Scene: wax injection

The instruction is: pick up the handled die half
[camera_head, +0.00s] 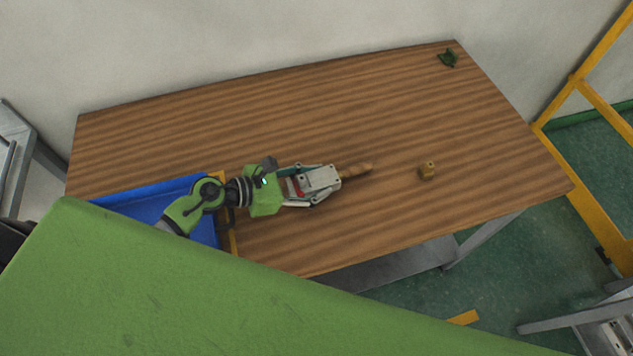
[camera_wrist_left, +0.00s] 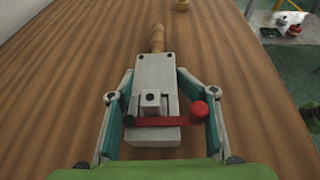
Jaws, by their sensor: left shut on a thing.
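The handled die half is a grey metal block (camera_head: 320,179) with a light wooden handle (camera_head: 356,170) pointing right, away from my arm. In the left wrist view the block (camera_wrist_left: 155,72) lies between the fingers, its handle (camera_wrist_left: 157,38) pointing to the top. A red lever with a round red knob (camera_wrist_left: 199,108) crosses the block. My left gripper (camera_head: 313,182) is shut on the block, with a finger along each side, as the left wrist view (camera_wrist_left: 157,95) also shows. I cannot tell whether the block touches the table. My right gripper is not in view.
The wooden table (camera_head: 240,130) is mostly clear. A small brass-coloured piece (camera_head: 427,170) stands right of the handle. A dark green object (camera_head: 448,58) lies near the far right corner. A blue bin (camera_head: 150,203) is at the left, under my arm. A yellow frame (camera_head: 588,205) stands at the right.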

